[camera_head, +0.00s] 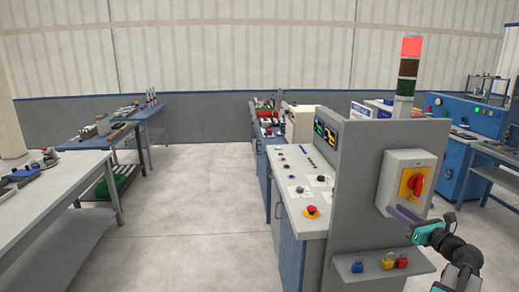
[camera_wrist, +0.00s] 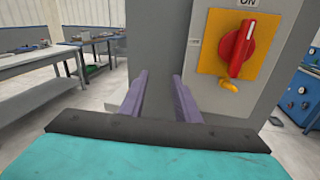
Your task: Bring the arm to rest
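My gripper (camera_head: 402,219) is at the lower right of the head view, in front of the grey cabinet's end panel and just below the switch box. In the wrist view my gripper (camera_wrist: 158,95) shows two purple fingers spread apart with nothing between them. A red rotary switch (camera_wrist: 236,48) on a yellow plate (camera_wrist: 210,58) is to the right of the fingers, its handle near upright under an "ON" label. The same red switch (camera_head: 415,184) shows in the head view on a pale grey box (camera_head: 395,162). I cannot tell whether a finger touches the panel.
A shelf (camera_head: 380,268) below the box holds a blue padlock (camera_head: 357,267), a yellow one (camera_head: 388,261) and a red one (camera_head: 402,262). A signal tower (camera_head: 409,70) with its red lamp lit stands above. Workbenches (camera_head: 60,185) are at left; the floor (camera_head: 190,210) between is clear.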

